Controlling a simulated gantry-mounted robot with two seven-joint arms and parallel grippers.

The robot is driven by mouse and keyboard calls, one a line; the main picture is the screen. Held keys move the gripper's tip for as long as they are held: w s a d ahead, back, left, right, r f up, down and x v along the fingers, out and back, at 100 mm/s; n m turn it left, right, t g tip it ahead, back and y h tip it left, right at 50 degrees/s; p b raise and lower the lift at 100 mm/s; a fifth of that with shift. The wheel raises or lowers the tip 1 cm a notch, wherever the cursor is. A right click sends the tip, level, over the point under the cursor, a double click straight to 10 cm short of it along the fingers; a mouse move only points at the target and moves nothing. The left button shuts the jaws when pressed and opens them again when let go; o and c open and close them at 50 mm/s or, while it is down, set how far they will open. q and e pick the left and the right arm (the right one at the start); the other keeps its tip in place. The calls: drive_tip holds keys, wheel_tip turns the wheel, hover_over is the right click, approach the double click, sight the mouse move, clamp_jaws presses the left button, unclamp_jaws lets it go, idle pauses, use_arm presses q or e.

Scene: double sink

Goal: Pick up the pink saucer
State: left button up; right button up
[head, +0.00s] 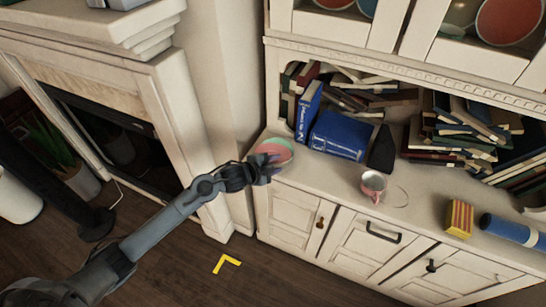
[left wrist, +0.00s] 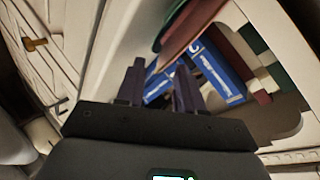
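A round pink dish with a green-tinted area inside, which looks like the saucer (head: 274,151), sits at the left end of the white cabinet's counter, in front of the upright books. My left gripper (head: 270,172) is just in front of its near edge in the head view. I cannot tell whether they touch. In the left wrist view the two dark fingers of the left gripper (left wrist: 160,85) stand apart, with blue books behind them. My right gripper is not in view.
A pink mug (head: 373,186) stands on the counter (head: 330,178) to the right. Blue books (head: 338,136) are behind the saucer, with a dark wedge-shaped object (head: 381,150) beside them. A striped box (head: 459,218) and blue cylinder (head: 512,230) are further right.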

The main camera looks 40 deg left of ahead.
use_arm(q)
drive_tip(key=shift+w+d+f, duration=0.1)
drive_tip(key=shift+w+f, duration=0.1)
drive_tip(key=shift+w, duration=0.15)
clamp_jaws()
drive_tip(key=shift+r, duration=0.15)
